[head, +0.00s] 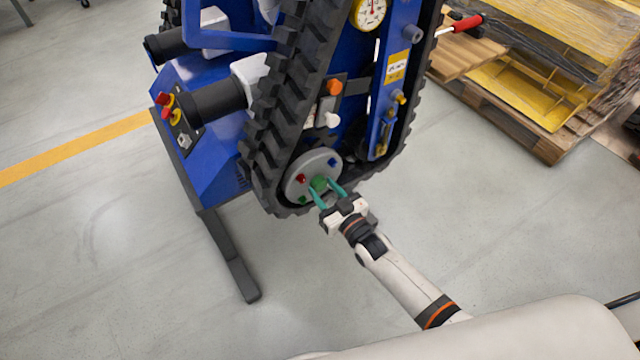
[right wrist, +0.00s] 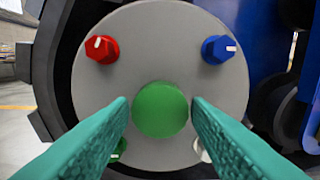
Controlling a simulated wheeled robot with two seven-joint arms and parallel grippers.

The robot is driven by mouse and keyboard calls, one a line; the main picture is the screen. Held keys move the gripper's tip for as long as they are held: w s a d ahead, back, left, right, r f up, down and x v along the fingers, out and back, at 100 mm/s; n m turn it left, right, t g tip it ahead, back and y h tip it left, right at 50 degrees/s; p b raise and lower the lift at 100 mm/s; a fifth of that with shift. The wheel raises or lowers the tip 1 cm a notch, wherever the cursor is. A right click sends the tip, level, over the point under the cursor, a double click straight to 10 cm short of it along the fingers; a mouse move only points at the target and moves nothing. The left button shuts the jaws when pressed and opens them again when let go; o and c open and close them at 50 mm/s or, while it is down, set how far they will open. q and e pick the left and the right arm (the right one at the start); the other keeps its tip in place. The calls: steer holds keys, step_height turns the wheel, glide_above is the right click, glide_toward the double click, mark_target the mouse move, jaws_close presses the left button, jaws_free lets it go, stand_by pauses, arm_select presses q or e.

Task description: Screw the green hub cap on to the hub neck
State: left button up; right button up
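The green hub cap (head: 319,184) sits at the centre of a round grey hub plate (head: 300,187) low on the tracked carrier. In the right wrist view the cap (right wrist: 160,109) faces me squarely as a round green disc; the hub neck is hidden behind it. My right gripper (head: 325,190) has its two teal fingers spread, one on each side of the cap. In the right wrist view a thin grey gap shows between the cap and each fingertip of the gripper (right wrist: 161,102). My left gripper is not in view.
A red knob (right wrist: 102,48) and a blue knob (right wrist: 218,49) stand on the plate above the cap. A green knob (right wrist: 118,148) and a pale knob (right wrist: 201,149) are partly behind my fingers. The black track (head: 272,135) surrounds the plate. Pallets (head: 540,75) stand right; floor is clear in front.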

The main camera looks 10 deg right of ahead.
steer(key=c, duration=0.4)
steer(key=shift+m, duration=1)
steer(key=shift+c, duration=0.2)
steer(key=m, duration=0.4)
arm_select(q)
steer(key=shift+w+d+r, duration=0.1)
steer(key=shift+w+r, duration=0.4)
arm_select(e)
steer(key=m, duration=0.3)
steer(key=shift+m, duration=0.4)
steer(key=shift+m+b, duration=0.4)
steer(key=m+b, duration=0.3)
steer(key=m, duration=0.5)
steer(key=shift+m, duration=0.4)
steer(key=o, duration=1)
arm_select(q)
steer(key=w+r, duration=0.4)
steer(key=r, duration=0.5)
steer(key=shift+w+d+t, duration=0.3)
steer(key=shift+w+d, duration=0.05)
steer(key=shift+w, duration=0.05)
